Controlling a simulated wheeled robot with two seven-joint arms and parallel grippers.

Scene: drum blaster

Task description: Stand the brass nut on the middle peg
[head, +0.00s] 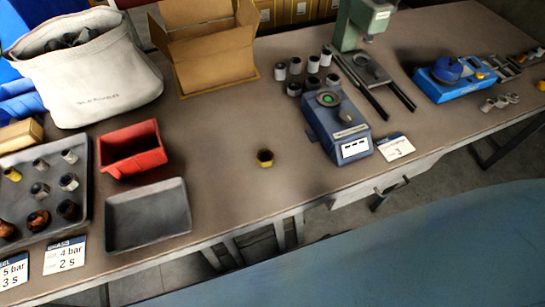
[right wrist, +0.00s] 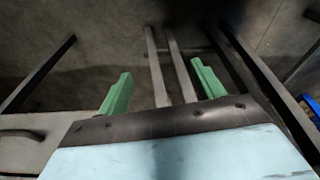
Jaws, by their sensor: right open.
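A small yellow, brass-coloured nut (head: 265,158) with a dark opening sits alone on the bare middle of the workbench in the head view. Several similar pieces, yellow, grey and copper-coloured, stand in a dark tray (head: 87,205) at the left. I cannot make out a middle peg for certain. My right gripper (right wrist: 160,85) shows in the right wrist view with its two green fingers wide apart and nothing between them. It is over dark floor and metal bars, with no nut in that view. My left gripper is in neither view.
A red bin (head: 132,150) and an empty grey tray (head: 147,214) stand left of the nut. A blue machine (head: 338,125) with a green-ringed top stands to its right, before several grey cylinders and a green press (head: 362,22). The bench around the nut is clear.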

